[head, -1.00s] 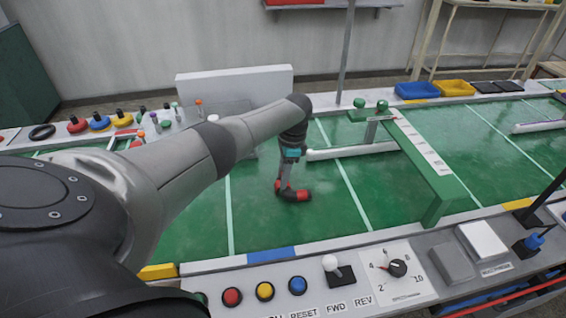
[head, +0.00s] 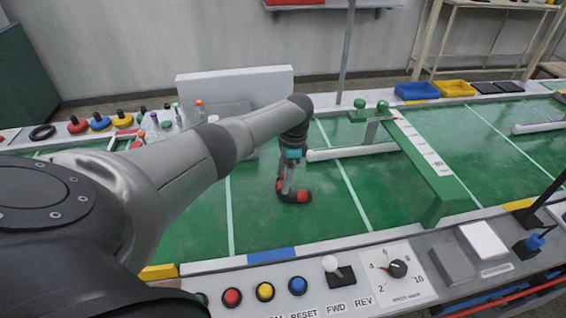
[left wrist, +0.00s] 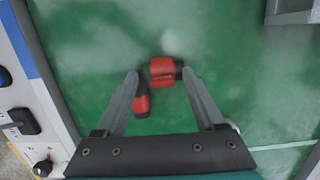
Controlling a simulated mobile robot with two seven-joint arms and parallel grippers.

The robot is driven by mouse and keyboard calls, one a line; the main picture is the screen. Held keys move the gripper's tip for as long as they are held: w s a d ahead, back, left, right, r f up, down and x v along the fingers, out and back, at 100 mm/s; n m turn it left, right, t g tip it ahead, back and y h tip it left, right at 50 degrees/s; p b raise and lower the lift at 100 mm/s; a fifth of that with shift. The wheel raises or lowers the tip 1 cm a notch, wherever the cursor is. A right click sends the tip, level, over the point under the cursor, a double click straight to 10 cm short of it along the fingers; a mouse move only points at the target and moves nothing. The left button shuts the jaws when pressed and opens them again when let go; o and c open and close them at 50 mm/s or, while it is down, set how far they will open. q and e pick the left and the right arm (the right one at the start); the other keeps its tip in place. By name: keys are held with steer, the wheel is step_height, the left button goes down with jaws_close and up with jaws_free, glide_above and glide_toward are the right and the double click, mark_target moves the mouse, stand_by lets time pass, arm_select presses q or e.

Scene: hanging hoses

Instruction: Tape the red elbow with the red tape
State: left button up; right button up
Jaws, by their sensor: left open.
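The red elbow (head: 301,197), a bent piece with red and black sections, lies on the green belt below my left gripper (head: 288,183). In the left wrist view, one red section (left wrist: 162,68) is at the fingertips and another (left wrist: 141,103) is beside the left finger. My left gripper (left wrist: 160,76) is open and points down around the elbow; I cannot tell whether a finger touches it. A red roll-like thing with a black top (head: 77,124), perhaps the red tape, stands on the back ledge at the left. My right gripper is not in view.
Blue (head: 100,121) and yellow (head: 122,119) roll-like things stand beside the red one. A green beam (head: 425,160) crosses the belt at the right, with a white bar (head: 350,151) reaching toward my gripper. A control panel (head: 410,285) lines the front edge.

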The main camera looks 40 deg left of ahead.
arm_select(q)
step_height(320, 180, up, 15)
steer(key=w+d+p, duration=0.1)
steer(key=w+p, duration=0.1)
steer(key=p, duration=0.2)
